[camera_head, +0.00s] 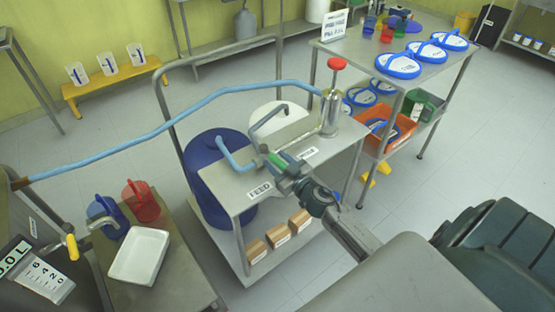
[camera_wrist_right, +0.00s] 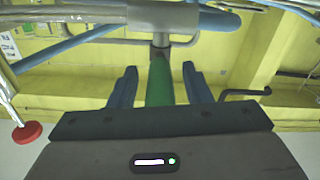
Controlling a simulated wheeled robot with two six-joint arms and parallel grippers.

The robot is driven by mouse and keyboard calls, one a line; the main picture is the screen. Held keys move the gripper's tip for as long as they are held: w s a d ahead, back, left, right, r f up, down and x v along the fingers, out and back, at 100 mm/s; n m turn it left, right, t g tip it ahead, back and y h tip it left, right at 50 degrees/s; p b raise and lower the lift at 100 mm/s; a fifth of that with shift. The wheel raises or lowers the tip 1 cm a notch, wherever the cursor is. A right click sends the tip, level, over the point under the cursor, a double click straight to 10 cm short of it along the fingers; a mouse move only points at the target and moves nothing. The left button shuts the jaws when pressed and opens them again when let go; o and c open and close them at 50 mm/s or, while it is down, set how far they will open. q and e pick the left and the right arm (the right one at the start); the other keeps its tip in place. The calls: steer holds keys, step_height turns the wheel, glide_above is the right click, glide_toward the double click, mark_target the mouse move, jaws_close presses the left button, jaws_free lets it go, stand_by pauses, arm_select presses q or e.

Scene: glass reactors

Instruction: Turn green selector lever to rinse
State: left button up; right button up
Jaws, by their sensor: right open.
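The green selector lever (camera_head: 276,160) is on the small metal cart, near the pipework at the cart's middle. In the right wrist view the green lever (camera_wrist_right: 159,82) points from a metal pipe fitting toward my gripper. My right gripper (camera_head: 284,167) reaches in from the lower right over the cart top. In the wrist view its two blue-grey fingers (camera_wrist_right: 160,84) are open, one on each side of the lever, with gaps visible. A FEED label (camera_head: 260,190) is on the cart's near edge. A second label (camera_head: 307,153) lies farther right, too small to read. My left gripper is not in view.
A steel cylinder with a red knob (camera_head: 337,64) stands at the cart's far right corner. A blue hose (camera_head: 150,128) runs left from the cart. A blue drum (camera_head: 215,165) stands beside it. A white tray (camera_head: 139,257) and jugs are at lower left.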

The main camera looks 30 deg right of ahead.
jaws_close()
